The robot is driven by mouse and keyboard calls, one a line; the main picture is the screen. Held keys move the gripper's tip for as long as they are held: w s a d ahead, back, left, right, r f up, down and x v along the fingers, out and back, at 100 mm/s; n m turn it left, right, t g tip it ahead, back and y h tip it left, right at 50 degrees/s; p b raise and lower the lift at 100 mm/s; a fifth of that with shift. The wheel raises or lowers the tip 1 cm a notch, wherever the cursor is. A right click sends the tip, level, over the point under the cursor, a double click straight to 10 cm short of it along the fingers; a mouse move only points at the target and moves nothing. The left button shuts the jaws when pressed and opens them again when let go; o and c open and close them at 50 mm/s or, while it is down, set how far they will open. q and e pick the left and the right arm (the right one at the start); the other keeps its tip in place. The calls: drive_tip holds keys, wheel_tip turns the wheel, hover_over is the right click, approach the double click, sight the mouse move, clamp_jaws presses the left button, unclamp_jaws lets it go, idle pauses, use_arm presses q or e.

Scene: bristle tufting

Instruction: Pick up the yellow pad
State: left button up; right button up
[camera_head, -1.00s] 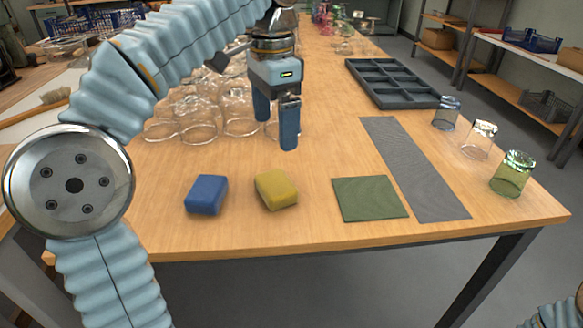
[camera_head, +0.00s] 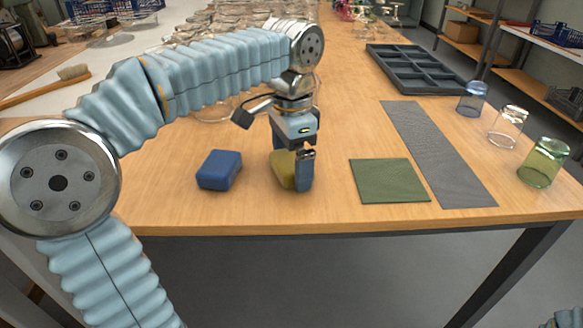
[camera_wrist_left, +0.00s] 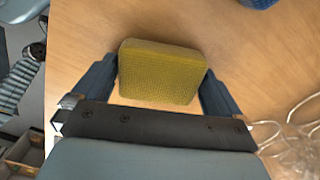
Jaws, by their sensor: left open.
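The yellow pad (camera_head: 284,166) lies on the wooden table, partly hidden behind my left gripper (camera_head: 293,172) in the head view. In the left wrist view the yellow pad (camera_wrist_left: 160,72) sits between the two blue fingers of my left gripper (camera_wrist_left: 160,88). The fingers are open, one on each side of the pad, with narrow gaps that look small. The pad rests on the table. My right gripper is in neither view.
A blue pad (camera_head: 219,170) lies left of the yellow one. A green square mat (camera_head: 389,181) and a grey strip (camera_head: 438,155) lie to the right. Glasses (camera_head: 543,162) stand at the right edge, a dark compartment tray (camera_head: 415,70) behind. Clear glassware (camera_wrist_left: 295,130) shows near the left wrist.

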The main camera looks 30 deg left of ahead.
use_arm(q)
drive_tip(key=c, duration=0.6)
drive_tip(key=shift+r, duration=0.2)
drive_tip(key=shift+c, duration=0.3)
wheel_tip(320, 180, up, 2)
drive_tip(key=shift+r+p, duration=0.25)
drive_tip(key=shift+p, duration=0.05)
drive_tip(key=s+d+r, duration=0.8)
drive_tip(key=s+r, duration=0.2)
drive_tip(key=s, duration=0.1)
drive_tip(key=shift+d+p, duration=0.25)
drive_tip(key=shift+p, duration=0.15)
